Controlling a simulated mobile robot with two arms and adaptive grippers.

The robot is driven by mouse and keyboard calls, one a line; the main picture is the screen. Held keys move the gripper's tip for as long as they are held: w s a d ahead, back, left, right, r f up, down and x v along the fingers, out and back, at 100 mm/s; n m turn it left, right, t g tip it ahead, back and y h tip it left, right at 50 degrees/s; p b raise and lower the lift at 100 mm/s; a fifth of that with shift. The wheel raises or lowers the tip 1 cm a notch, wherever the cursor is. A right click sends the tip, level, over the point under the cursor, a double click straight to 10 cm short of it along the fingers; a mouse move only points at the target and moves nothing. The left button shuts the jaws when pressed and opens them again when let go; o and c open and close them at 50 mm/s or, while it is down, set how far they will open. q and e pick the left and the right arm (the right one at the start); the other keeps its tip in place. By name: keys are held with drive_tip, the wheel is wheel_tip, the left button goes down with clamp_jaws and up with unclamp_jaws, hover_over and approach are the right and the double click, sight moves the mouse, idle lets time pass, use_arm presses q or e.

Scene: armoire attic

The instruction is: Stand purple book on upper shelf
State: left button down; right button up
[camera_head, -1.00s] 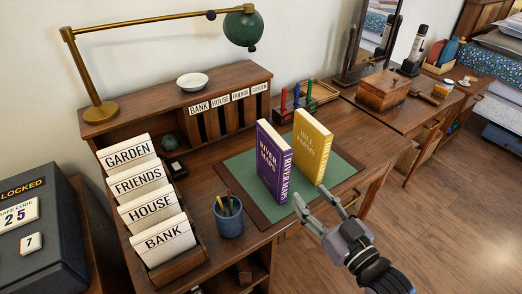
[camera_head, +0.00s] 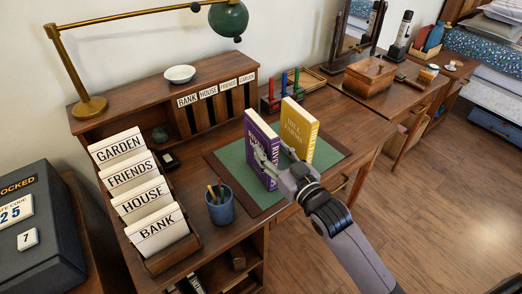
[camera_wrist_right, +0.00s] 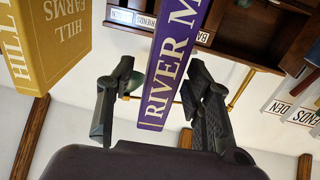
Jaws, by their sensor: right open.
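The purple "River Maps" book (camera_head: 257,140) stands upright on the green desk mat (camera_head: 232,159). The yellow "Hill Farms" book (camera_head: 299,128) stands upright just to its right. My right gripper (camera_head: 273,158) is at the purple book's spine, with its fingers apart. In the right wrist view the purple spine (camera_wrist_right: 170,70) lies between the two open fingers (camera_wrist_right: 158,88), with no clear grip on it. Open shelf space (camera_head: 222,266) shows under the desk's front. My left gripper is not in view.
A blue pen cup (camera_head: 221,208) stands left of the mat. A labelled card rack (camera_head: 172,256) is farther left, with a dark safe (camera_head: 40,240) beyond. A brass lamp (camera_head: 89,106) and white bowl (camera_head: 180,74) are behind. Floor is clear at right.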

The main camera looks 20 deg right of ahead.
sight(264, 141)
drive_tip(key=x, duration=0.4)
drive_tip(key=shift+w+r, duration=0.1)
drive_tip(key=shift+w, duration=0.05)
drive_tip(key=shift+c, duration=0.2)
clamp_jaws()
drive_tip(key=shift+r, duration=0.1)
idle(0.7)
